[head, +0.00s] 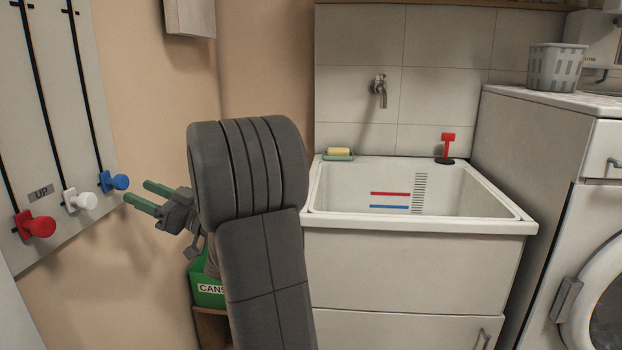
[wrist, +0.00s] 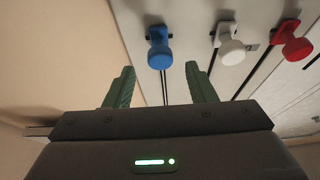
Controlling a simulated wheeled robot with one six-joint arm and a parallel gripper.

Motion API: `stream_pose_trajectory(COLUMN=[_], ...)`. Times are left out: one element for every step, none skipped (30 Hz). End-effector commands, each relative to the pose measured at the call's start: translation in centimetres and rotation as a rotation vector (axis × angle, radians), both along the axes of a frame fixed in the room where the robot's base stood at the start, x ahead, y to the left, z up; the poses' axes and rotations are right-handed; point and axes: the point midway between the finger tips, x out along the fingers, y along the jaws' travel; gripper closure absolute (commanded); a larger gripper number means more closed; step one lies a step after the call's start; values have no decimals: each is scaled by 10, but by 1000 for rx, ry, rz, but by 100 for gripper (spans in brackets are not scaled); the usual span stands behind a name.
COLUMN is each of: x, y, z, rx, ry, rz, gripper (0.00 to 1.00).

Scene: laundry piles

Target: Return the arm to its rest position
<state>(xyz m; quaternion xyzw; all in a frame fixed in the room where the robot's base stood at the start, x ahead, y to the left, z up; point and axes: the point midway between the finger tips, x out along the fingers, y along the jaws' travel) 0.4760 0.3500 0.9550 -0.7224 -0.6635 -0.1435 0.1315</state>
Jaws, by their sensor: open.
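My gripper (head: 148,195) points left toward the wall panel in the head view, with its two green fingers apart and nothing between them. In the wrist view my gripper (wrist: 160,88) is also open and empty. The blue knob (wrist: 159,48) stands beyond the fingertips, apart from them as far as I can tell. My dark grey arm rises in the middle of the head view and hides part of what is behind it.
A wall panel (head: 50,130) at left carries a red knob (head: 36,224), a white knob (head: 80,200) and a blue knob (head: 114,181) on slots. A sink (head: 520,222), a washing machine (head: 600,240) and a green box (head: 207,292) stand nearby.

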Motion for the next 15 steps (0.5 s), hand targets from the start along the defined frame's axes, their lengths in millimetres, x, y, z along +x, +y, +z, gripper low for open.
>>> stream_pose_trajectory(x=[0, 0, 1, 1, 2, 2, 3, 3, 4, 4, 4, 5, 5, 5, 5], y=[11, 16, 23, 28, 33, 39, 43, 46, 51, 54, 57, 58, 57, 56, 56], z=[3, 6, 9, 11, 13, 16, 17, 19, 21, 22, 24, 27, 30, 31, 32], rx=[1, 2, 2, 2, 1, 2, 2, 2, 2, 1, 2, 2, 2, 1, 1], ry=[-3, -3, -2, -2, -1, 0, -1, -1, -1, -1, -1, -1, -1, 0, 0], rz=[3, 3, 4, 4, 3, 3, 2, 2, 2, 2, 2, 1, 0, -1, -1], gripper=[50, 50, 50, 50, 50, 50, 50, 50, 50, 50, 50, 50, 50, 50, 50])
